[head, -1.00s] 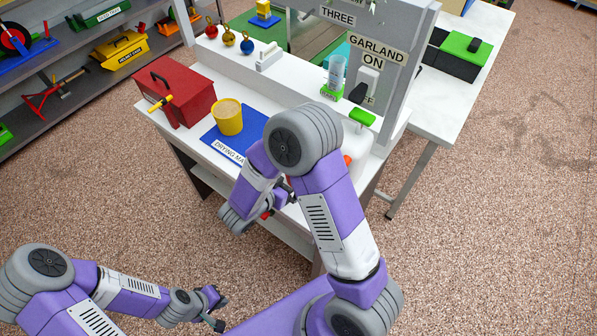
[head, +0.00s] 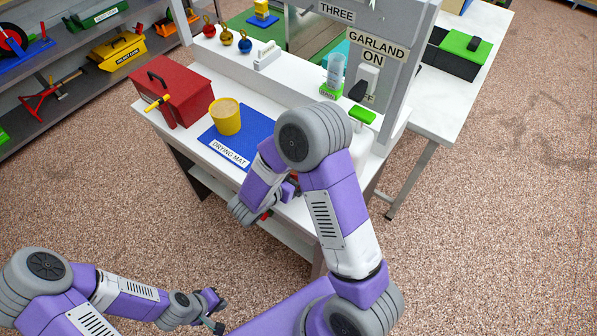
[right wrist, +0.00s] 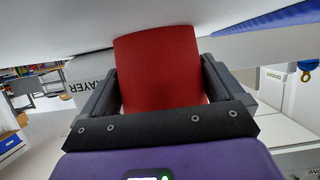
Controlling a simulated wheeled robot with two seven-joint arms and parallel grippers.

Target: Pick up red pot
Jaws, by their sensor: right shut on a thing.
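The red pot (right wrist: 158,65) fills the middle of the right wrist view, between the two dark fingers of my right gripper (right wrist: 158,84), which is shut on it. One end of the pot is close against a white surface; I cannot tell whether they touch. In the head view my right forearm hides most of this gripper and the pot. A small red bit (head: 267,215) shows by the wrist, and I cannot tell what it belongs to. My left gripper (head: 213,311) is open and empty, low over the floor at the lower left.
A blue drying mat (head: 240,145) with a yellow pot (head: 226,117) lies on the white bench. A red toolbox (head: 175,93) stands left of it. A green-capped white bottle (head: 360,135) is just right of my right arm. Shelves (head: 75,75) stand at the left.

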